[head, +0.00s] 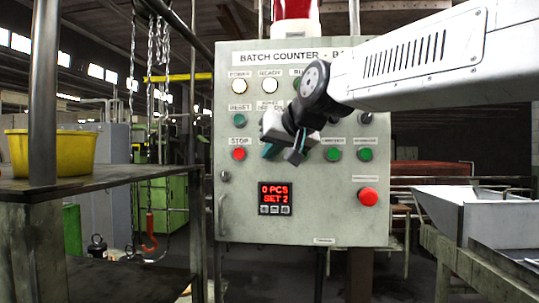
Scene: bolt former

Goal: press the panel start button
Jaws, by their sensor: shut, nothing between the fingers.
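The grey control panel (345,225) headed "BATCH COUNTER" faces me. A red button (239,154) labelled STOP is at its left. To the right are two green buttons, one (333,154) just right of my gripper and another (365,154) beyond it; their labels are too small to read. No label reading START can be made out. My gripper (281,153) is shut and empty, in front of the panel's middle, between the STOP button and the green buttons. It hides the panel part behind it. I cannot tell whether it touches the panel.
A green RESET button (239,120), a red display (275,198) reading "0 PCS SET 2" and a large red button (368,196) are on the panel. My arm covers its upper right. A shelf with a yellow bin (50,152) stands left, a metal hopper (470,215) right.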

